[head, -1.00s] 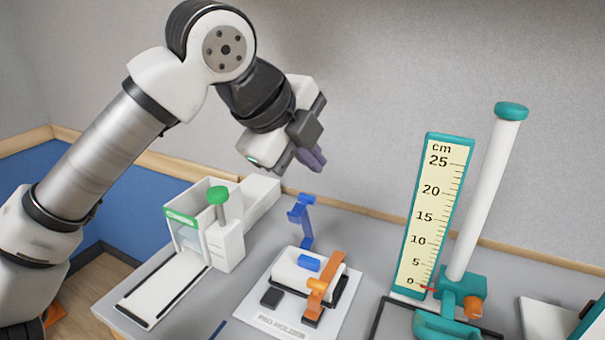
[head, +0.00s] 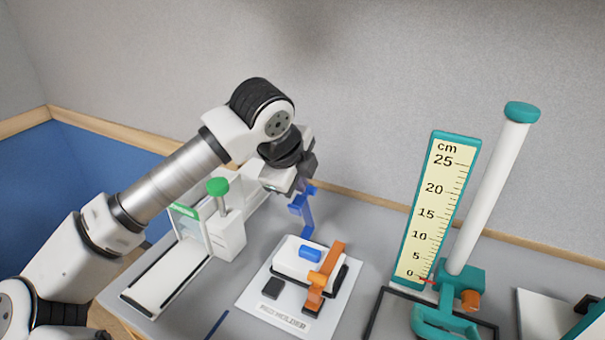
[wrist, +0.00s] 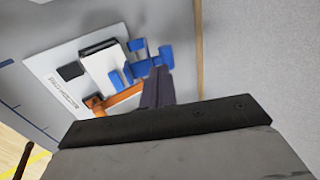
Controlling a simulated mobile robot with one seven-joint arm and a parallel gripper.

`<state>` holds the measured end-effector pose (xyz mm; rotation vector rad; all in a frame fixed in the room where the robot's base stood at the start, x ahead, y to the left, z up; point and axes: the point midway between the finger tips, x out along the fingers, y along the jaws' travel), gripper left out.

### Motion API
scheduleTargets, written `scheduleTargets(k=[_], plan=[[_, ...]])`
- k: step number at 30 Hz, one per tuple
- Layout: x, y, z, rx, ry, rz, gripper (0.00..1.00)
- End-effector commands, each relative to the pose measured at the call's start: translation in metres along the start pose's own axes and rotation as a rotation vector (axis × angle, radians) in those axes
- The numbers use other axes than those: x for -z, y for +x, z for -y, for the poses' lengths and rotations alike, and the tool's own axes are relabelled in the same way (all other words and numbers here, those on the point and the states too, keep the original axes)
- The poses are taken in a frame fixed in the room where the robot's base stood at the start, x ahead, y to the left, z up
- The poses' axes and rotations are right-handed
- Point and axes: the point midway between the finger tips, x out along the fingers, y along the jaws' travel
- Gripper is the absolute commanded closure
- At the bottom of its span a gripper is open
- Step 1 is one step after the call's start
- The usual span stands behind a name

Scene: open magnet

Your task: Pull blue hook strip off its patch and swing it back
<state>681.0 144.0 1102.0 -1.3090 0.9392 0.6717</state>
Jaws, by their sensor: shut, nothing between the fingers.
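The blue hook strip (head: 307,214) stands up at the back of the pad holder, off the pad, with its wider end at the top. A blue patch (head: 310,254) lies bare on the white pad (head: 291,263). My gripper (head: 302,187) is at the top of the blue strip, its purple fingers shut with nothing between them. In the wrist view the fingers (wrist: 157,86) overlap the strip (wrist: 146,62), so I cannot tell if they touch it. The blue patch (wrist: 119,78) also shows there.
An orange strip (head: 328,263) crosses the pad's right side on the pad holder base (head: 259,300). A white device with a green knob (head: 217,186) stands close on the left. A teal-framed centimetre scale (head: 431,210) and a tilted white tube (head: 488,200) stand on the right.

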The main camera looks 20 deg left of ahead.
Motion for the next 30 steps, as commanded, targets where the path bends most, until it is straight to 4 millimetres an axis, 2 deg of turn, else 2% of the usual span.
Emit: scheduleTargets(k=[7,20,30], plan=[[0.0,0.017,0.006,0.0,0.0,-0.001,1.0],[0.0,0.02,0.006,0.0,0.001,0.0,1.0],[0.0,0.025,0.015,0.0,0.0,-0.001,1.0]])
